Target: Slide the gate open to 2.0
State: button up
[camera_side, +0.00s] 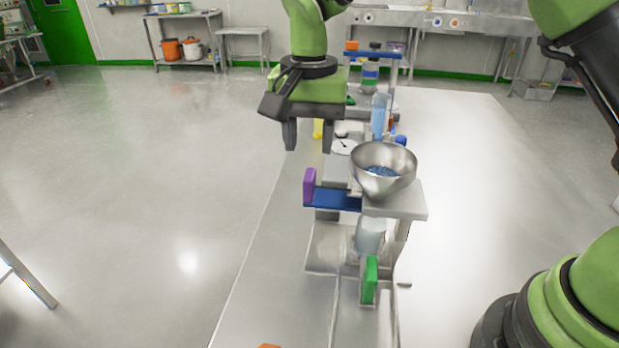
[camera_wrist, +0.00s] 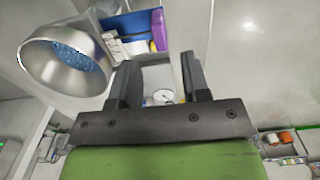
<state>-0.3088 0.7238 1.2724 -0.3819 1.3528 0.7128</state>
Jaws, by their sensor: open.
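A steel hopper (camera_side: 383,172) holding blue granules stands on a grey block. A flat blue slide plate (camera_side: 335,199), which looks like the gate, sticks out to the left beneath the hopper. An upright purple handle (camera_side: 309,187) stands at its outer end. In the wrist view the hopper (camera_wrist: 66,66) is at upper left, with the blue plate (camera_wrist: 126,22) and purple handle (camera_wrist: 159,30) at top centre. My gripper (camera_side: 308,148) is open and empty, pointing down, above and apart from the handle. Its fingers (camera_wrist: 159,72) are spread in the wrist view. I cannot read any opening scale.
A clear container (camera_side: 371,238) sits under the hopper, with a green block (camera_side: 370,280) in front. A round white dial (camera_side: 343,147) and a blue bottle (camera_side: 380,117) stand behind. The bench (camera_side: 480,220) is clear on the right.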

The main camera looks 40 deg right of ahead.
aim_at(310, 174)
notch_tip(310, 174, down, 8)
jog(key=shift+r, duration=0.15)
